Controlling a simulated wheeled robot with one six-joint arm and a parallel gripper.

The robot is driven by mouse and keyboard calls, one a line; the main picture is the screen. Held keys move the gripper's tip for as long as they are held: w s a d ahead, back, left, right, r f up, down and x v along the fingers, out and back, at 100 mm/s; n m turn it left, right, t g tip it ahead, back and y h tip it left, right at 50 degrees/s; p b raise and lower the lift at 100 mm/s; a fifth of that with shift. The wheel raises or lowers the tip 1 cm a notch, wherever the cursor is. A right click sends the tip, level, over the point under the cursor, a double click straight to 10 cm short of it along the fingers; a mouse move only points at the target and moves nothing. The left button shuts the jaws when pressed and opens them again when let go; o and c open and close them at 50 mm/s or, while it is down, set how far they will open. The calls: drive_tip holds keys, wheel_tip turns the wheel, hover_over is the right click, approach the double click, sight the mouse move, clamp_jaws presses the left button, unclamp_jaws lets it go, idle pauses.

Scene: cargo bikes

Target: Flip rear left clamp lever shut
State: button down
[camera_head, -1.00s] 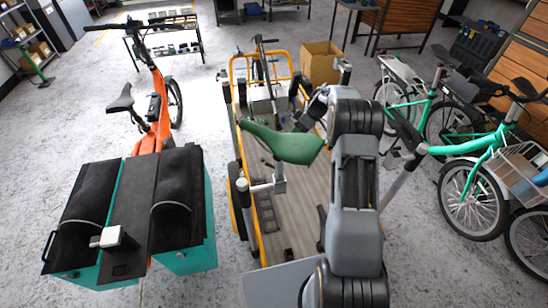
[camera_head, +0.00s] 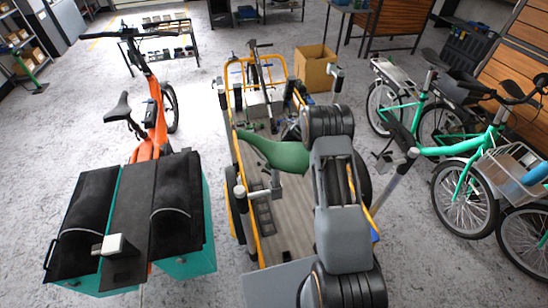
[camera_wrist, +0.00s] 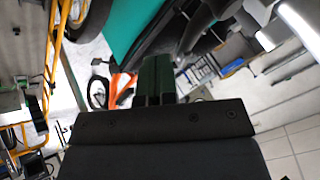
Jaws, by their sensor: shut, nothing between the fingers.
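The yellow-framed cargo bike (camera_head: 233,150) stands in the middle of the head view with a ribbed deck (camera_head: 290,215). A grey post (camera_head: 240,192) stands at the near left edge of its deck. I cannot make out a clamp lever there for sure. Part of the yellow frame (camera_wrist: 50,60) shows at the left there.
An orange bike (camera_head: 150,140) with black-topped teal panniers (camera_head: 190,262) stands close on the left. Green bikes (camera_head: 465,145) stand on the right. A cardboard box (camera_head: 315,68) is behind the deck. Grey floor is free between the cargo bike and the orange bike.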

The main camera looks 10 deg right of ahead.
drive_tip(key=shift+s+a, duration=0.2)
drive_tip(key=shift+s, duration=0.05)
